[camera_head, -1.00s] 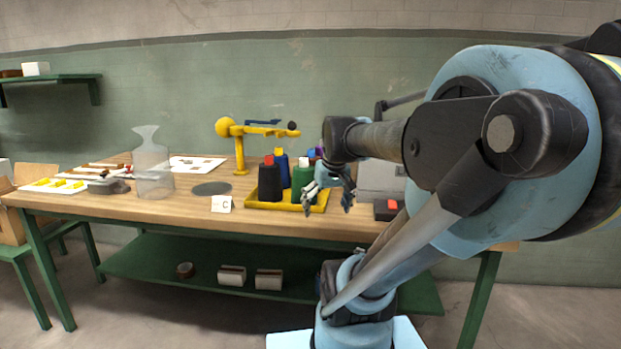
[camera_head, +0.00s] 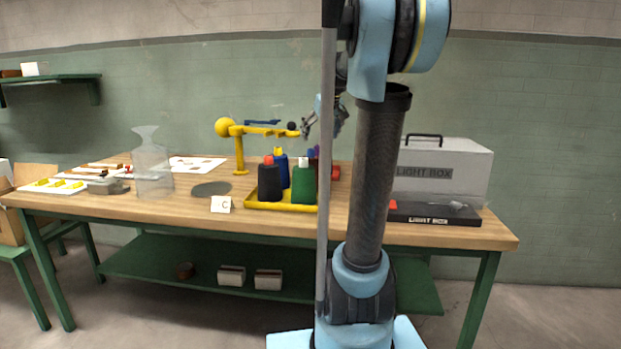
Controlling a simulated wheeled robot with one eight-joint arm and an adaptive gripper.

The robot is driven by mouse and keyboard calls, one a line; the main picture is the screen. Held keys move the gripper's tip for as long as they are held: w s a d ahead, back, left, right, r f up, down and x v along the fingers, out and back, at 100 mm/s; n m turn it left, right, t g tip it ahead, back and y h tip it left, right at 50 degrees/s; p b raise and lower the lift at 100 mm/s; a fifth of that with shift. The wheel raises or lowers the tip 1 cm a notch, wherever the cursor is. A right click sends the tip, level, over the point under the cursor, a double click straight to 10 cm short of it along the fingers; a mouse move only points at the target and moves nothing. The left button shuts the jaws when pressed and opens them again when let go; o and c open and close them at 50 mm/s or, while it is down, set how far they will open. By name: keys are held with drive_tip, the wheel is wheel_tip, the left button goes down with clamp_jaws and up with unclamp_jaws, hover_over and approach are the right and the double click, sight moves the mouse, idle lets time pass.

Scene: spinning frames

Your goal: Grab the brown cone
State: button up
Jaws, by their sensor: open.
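I cannot make out a brown cone in this view. My gripper (camera_head: 318,124) is open and empty, raised above the back of the workbench and partly hidden by my own arm. It is just right of the tip of a yellow jointed stand. Below it, a yellow tray (camera_head: 282,206) holds a black bottle with a red cap (camera_head: 270,184), a blue bottle with a yellow cap (camera_head: 282,166) and a green bottle with a white cap (camera_head: 303,184). Purple and red items behind them are mostly hidden.
The yellow stand (camera_head: 238,148) rises behind the tray. A grey light box (camera_head: 455,170) stands at right. A clear vessel (camera_head: 153,170), a grey disc (camera_head: 211,189) and a "C" card (camera_head: 221,204) are at left.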

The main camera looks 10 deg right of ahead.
sight(313, 157)
drive_tip(key=x, duration=1)
drive_tip(key=shift+a+f, duration=0.1)
drive_tip(key=shift+a, duration=0.05)
drive_tip(key=x, duration=0.4)
drive_tip(key=shift+w+a, duration=0.15)
drive_tip(key=shift+a, duration=0.15)
drive_tip(key=shift+w+a+f, duration=0.1)
drive_tip(key=shift+w+f, duration=0.2)
drive_tip(key=shift+f, duration=0.2)
drive_tip(key=c, duration=1.6)
drive_tip(key=shift+r, duration=0.1)
